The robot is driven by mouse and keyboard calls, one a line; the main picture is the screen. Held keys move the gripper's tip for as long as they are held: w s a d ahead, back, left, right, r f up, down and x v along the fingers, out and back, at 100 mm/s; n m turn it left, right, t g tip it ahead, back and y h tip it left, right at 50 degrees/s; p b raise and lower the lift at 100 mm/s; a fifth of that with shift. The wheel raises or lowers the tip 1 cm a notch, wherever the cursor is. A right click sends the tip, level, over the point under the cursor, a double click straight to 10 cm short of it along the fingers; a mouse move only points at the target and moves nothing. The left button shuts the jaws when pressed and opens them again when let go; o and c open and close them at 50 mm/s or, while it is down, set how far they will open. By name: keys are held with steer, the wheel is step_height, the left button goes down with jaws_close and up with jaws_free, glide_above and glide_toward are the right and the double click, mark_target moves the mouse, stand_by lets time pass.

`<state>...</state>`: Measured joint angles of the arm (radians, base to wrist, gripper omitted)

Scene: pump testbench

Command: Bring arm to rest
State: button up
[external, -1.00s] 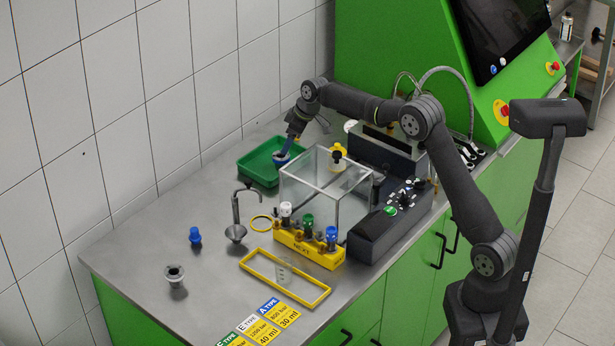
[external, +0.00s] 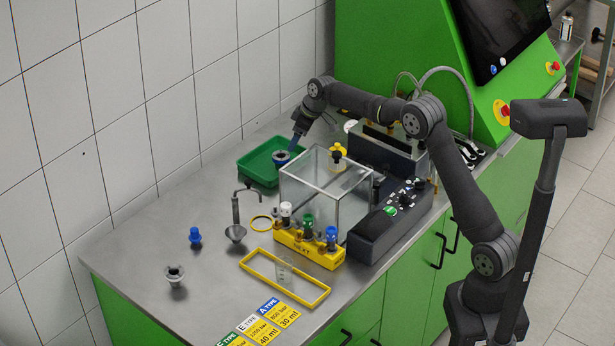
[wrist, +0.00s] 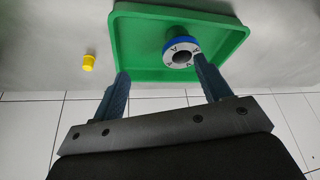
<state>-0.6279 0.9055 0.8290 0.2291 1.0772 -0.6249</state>
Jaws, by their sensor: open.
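My gripper (external: 298,141) is at the far end of the outstretched arm, above the right edge of the green tray (external: 243,168). In the wrist view, my gripper (wrist: 162,82) has its two blue-grey fingers wide apart with nothing between them. A blue-ringed part with a marked white face (wrist: 182,52) lies in the tray. It also shows in the external view (external: 281,157), just below and left of the fingers. I cannot tell the exact gap between fingers and part.
A clear box (external: 325,190) stands right of the tray, with a yellow holder (external: 308,250) carrying several coloured plugs in front. A funnel stand (external: 236,212) and a blue plug (external: 195,236) are on the table. A small yellow piece (wrist: 88,63) lies beside the tray. The wall is close behind.

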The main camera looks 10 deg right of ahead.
steer(key=d+r, duration=0.4)
steer(key=d, duration=0.3)
steer(key=s+d+f+m+t+h, duration=0.1)
steer(key=s+d+m, duration=0.1)
steer(key=s+d, duration=0.3)
steer(key=s+d+m, duration=0.2)
steer(key=s+d, duration=0.1)
steer(key=d, duration=0.5)
steer(key=a+f, duration=0.1)
steer(key=a, duration=0.2)
steer(key=a+f, duration=0.2)
steer(key=a, duration=0.1)
steer(key=a+f, duration=0.2)
steer(key=a, duration=0.1)
steer(key=shift+s+a+f, duration=0.1)
steer(key=shift+s+f, duration=0.1)
steer(key=shift+a+f, duration=0.15)
steer(key=shift+a, duration=0.1)
